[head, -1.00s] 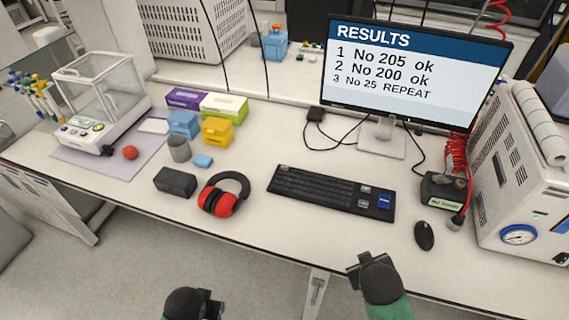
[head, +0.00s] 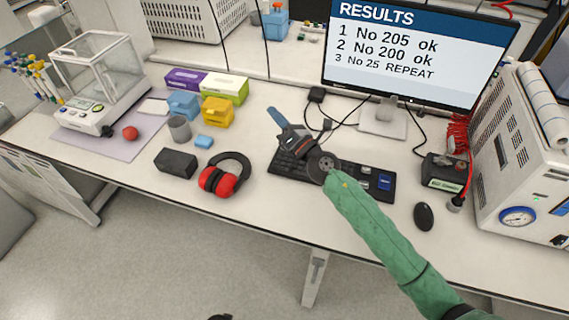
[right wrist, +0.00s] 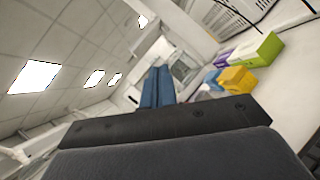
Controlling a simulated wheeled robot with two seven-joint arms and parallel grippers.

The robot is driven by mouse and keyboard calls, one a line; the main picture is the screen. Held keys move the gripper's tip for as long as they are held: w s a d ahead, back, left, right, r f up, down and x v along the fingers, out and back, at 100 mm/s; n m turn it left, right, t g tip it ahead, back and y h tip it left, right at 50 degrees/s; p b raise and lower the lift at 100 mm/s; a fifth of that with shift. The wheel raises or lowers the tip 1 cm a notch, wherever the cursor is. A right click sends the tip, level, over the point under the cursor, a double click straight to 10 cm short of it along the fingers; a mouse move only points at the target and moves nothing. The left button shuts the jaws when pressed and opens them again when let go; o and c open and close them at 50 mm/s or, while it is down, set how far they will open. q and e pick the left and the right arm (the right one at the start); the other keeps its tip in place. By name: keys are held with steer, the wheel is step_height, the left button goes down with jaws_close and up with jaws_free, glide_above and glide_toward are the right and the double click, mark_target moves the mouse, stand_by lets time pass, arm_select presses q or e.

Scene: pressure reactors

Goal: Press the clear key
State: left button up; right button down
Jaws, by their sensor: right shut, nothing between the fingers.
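The black keyboard (head: 349,191) lies on the bench below the monitor. Its right end shows a blue key (head: 385,182) and small grey keys (head: 365,184); I cannot read a clear label on any of them. My right gripper (head: 275,117) is shut and empty, held above the keyboard's left part and hiding it. Its blue fingers point to the upper left, away from the blue key. My left gripper is out of view; only a dark sliver shows at the bottom edge.
The monitor (head: 420,55) shows a results list ending in "REPEAT". A mouse (head: 424,216) and a small device (head: 443,172) are right of the keyboard, with a white machine (head: 522,160) beyond. Red ear defenders (head: 224,175) lie to the left. The front bench strip is clear.

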steer(key=w+a+f+n+g, duration=0.5)
steer(key=f+n+g, duration=0.3)
steer(key=n, duration=0.6)
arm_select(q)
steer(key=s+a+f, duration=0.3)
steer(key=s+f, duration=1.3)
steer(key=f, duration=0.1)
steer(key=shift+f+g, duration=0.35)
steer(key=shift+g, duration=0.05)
arm_select(e)
steer(key=w+d+f+n+g+h, duration=0.2)
steer(key=w+d+f+n+h, duration=0.3)
steer(key=w+d+h, duration=0.2)
steer(key=shift+w+d+f+h, duration=0.2)
steer(key=shift+d+h, duration=0.2)
steer(key=shift+d, duration=0.35)
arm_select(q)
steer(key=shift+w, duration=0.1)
